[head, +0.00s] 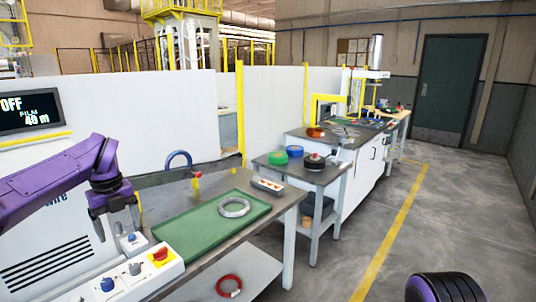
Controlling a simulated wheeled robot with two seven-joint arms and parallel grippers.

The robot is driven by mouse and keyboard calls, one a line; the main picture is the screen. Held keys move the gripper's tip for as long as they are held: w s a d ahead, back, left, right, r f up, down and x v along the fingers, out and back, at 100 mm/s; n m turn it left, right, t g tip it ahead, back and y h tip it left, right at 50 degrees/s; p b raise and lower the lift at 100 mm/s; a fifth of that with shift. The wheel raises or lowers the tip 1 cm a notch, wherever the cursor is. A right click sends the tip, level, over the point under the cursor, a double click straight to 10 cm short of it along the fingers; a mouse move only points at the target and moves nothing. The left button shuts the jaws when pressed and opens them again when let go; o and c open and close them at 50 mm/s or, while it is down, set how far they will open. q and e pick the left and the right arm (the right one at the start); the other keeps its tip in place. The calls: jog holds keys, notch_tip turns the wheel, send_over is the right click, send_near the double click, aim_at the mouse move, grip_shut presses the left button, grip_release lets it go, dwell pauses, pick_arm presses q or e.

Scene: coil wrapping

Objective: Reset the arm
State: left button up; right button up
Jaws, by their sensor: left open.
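My left arm comes in from the left, purple with a dark wrist. Its left gripper (118,229) points down with its two fingers apart and nothing between them. It hangs in front of the white machine, above and behind the control panel (135,277), left of the green tray. A purple and black part of my right arm (445,288) shows at the bottom right edge; its gripper is out of frame. A grey coil (234,207) lies flat in the green tray (190,238) on the table.
A red coil (229,285) lies on the lower shelf. A side table holds green tape (278,158) and other rolls. The floor at right is clear.

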pick_arm(q)
notch_tip(320, 180, down, 17)
jog(key=w+d+m+t+y+b, duration=0.2)
jog(key=m+t+y, duration=0.3)
jog(key=m+y, duration=0.7)
jog(key=s+d+f+m+t+h+b, duration=0.1)
jog(key=s+d+f+m+h, duration=0.3)
jog(key=f+m, duration=0.45)
jog(key=s+d+f+m+t+h+b, duration=0.25)
jog(key=s+f+m, duration=0.25)
jog(key=f+m, duration=0.3)
jog(key=s+f+m+g+b, duration=0.1)
jog(key=s+f, duration=0.4)
jog(key=s, duration=0.5)
jog(key=s+f+m+g+h+b, duration=0.1)
jog(key=s+f+m+g+b, duration=0.1)
jog(key=s+f+m, duration=0.4)
jog(key=s+a+f+m+g+h+b, duration=0.1)
jog(key=s+f, duration=0.5)
jog(key=s, duration=0.9)
jog(key=shift+s+f+m+g+b, duration=0.15)
jog(key=shift+f+m+g+b, duration=0.15)
jog(key=shift+m+g, duration=0.75)
pick_arm(e)
notch_tip(320, 180, down, 10)
jog(key=shift+w+f, duration=0.2)
jog(key=shift+w, duration=0.15)
